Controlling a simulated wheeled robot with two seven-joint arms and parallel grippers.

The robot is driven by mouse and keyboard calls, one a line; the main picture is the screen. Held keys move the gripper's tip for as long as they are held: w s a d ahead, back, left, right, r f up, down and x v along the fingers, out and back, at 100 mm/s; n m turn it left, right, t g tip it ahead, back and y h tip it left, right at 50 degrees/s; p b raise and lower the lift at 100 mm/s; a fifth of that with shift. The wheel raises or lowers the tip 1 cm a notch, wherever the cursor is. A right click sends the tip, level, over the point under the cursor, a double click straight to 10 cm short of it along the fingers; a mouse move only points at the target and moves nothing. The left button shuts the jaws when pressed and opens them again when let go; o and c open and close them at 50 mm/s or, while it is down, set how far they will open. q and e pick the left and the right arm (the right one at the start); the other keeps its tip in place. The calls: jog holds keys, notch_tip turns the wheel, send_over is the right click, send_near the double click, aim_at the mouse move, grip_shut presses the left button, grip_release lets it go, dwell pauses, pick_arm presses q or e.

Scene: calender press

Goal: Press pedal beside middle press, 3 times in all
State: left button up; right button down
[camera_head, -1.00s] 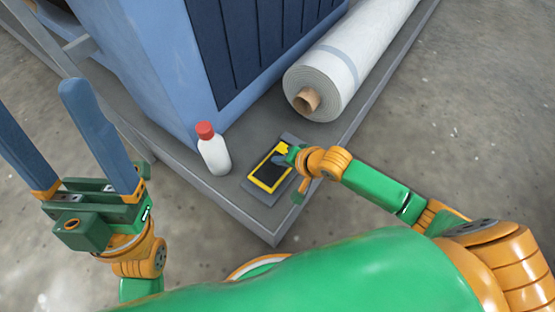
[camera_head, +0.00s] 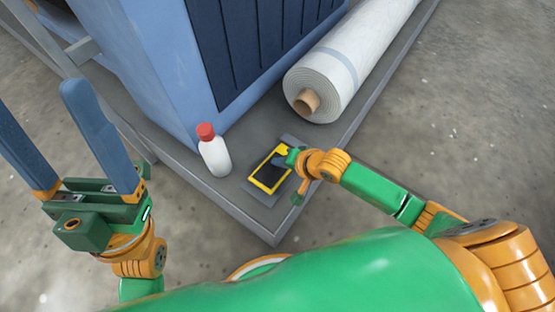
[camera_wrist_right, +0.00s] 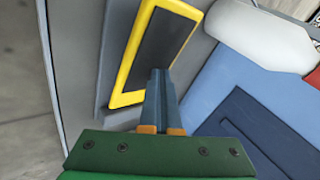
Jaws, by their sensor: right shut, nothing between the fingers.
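The pedal (camera_head: 268,177) is a yellow-framed plate with a dark tread, set on a grey base on the platform by the blue press (camera_head: 165,60). In the right wrist view the pedal (camera_wrist_right: 163,45) fills the upper middle. My right gripper (camera_head: 279,161) is shut and empty, its fingertips at the pedal's far right part. In the right wrist view its blue fingers (camera_wrist_right: 159,75) are together, with the tips over the lower end of the dark tread. They look to be touching it, but I cannot tell how hard. My left gripper (camera_head: 55,120) is open and empty at the left, away from the pedal.
A white bottle with a red cap (camera_head: 214,156) stands just left of the pedal. A large white roll (camera_head: 345,65) with a brown core lies behind right. The grey platform edge (camera_head: 250,222) runs in front, with bare concrete floor beyond.

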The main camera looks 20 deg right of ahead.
jog(key=shift+w+d+r+p, duration=0.15)
jog(key=shift+r+p, duration=0.55)
jog(key=shift+p, duration=0.15)
jog(key=shift+w+d+r+p, duration=0.15)
jog(key=shift+r+p, duration=0.55)
jog(key=shift+p, duration=0.1)
jog(key=r+p, duration=0.3)
jog(key=w+d+r+p, duration=0.1)
jog(key=p, duration=0.1)
jog(key=shift+d+r, duration=0.1)
jog(key=shift+r, duration=0.25)
